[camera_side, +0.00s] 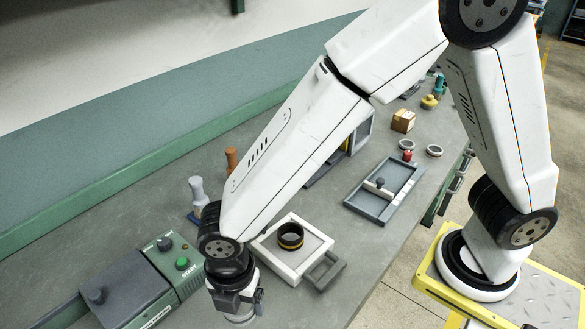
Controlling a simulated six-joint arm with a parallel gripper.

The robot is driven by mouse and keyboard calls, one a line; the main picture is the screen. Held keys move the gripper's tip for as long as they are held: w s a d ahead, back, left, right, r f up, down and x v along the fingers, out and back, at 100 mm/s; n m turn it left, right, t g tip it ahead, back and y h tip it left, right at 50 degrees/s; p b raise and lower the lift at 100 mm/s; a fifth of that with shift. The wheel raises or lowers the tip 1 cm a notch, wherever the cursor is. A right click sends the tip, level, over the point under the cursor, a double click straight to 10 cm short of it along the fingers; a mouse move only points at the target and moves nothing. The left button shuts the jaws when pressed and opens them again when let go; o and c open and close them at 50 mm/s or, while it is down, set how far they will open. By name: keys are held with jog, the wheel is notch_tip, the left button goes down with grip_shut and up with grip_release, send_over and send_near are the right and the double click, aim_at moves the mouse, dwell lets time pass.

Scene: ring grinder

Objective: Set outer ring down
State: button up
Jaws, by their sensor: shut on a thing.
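My gripper (239,302) points down at the bottom of the view, left of the white-framed tray. Its dark jaws are shut on a pale grey round thing (240,318), which looks like the outer ring. The jaws and wrist partly hide it, and I cannot tell whether it touches the bench.
A control box with a green start button (183,264) and a dark grey block (122,290) stand close left of my gripper. A grey tray with a knob (372,208), two pale rings (434,151) (406,144) and a brown box (403,121) are farther back. Bare bench (375,250) lies right of the white-framed tray.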

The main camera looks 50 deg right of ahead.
send_over(224, 328)
jog(key=shift+s+d+f, duration=0.1)
jog(key=shift+f, duration=0.95)
jog(key=shift+s+d+f, duration=0.1)
jog(key=shift+f, duration=0.95)
jog(key=shift+w+a+f, duration=0.2)
jog(key=shift+f, duration=1.65)
jog(key=shift+f, duration=0.1)
jog(key=o, duration=1.2)
notch_tip(224, 328, up, 12)
